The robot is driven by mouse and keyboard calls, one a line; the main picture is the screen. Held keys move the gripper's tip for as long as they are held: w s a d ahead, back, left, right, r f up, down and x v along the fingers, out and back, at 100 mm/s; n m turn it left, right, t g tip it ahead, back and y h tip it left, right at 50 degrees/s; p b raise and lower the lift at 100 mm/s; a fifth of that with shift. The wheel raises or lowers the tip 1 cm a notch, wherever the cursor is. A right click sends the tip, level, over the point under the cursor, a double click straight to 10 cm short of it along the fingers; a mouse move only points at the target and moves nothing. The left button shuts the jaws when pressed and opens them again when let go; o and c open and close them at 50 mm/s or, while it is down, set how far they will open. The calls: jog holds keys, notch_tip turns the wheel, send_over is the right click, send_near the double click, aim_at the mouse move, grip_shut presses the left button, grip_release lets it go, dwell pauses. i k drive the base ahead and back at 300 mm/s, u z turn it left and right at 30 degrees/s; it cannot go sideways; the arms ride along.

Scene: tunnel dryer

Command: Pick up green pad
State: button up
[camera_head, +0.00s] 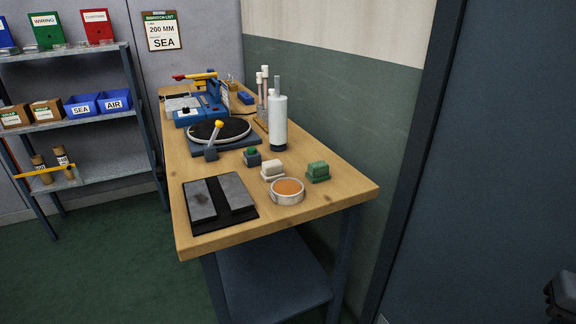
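A small green block (318,172), which looks like the green pad, sits on the wooden workbench near its right edge. A similar cream block (272,171) lies to its left, with a clear gap between them. My gripper (562,298) appears as a dark shape at the lower right edge, partly cut off by the frame. It is well away from the bench and the green pad. Its fingers cannot be made out clearly, and nothing is seen held in it.
On the wooden bench (342,194), a round dish (287,191) with an orange-brown top stands in front of the blocks. A white bottle (278,125) and a black turntable (237,131) are behind. A black plate with grey bars (236,190) lies front left. A dark panel (480,150) stands right.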

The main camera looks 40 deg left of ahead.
aim_at(318, 172)
jog(key=u, duration=0.85)
jog(key=i, duration=0.9)
jog(key=u, duration=0.8)
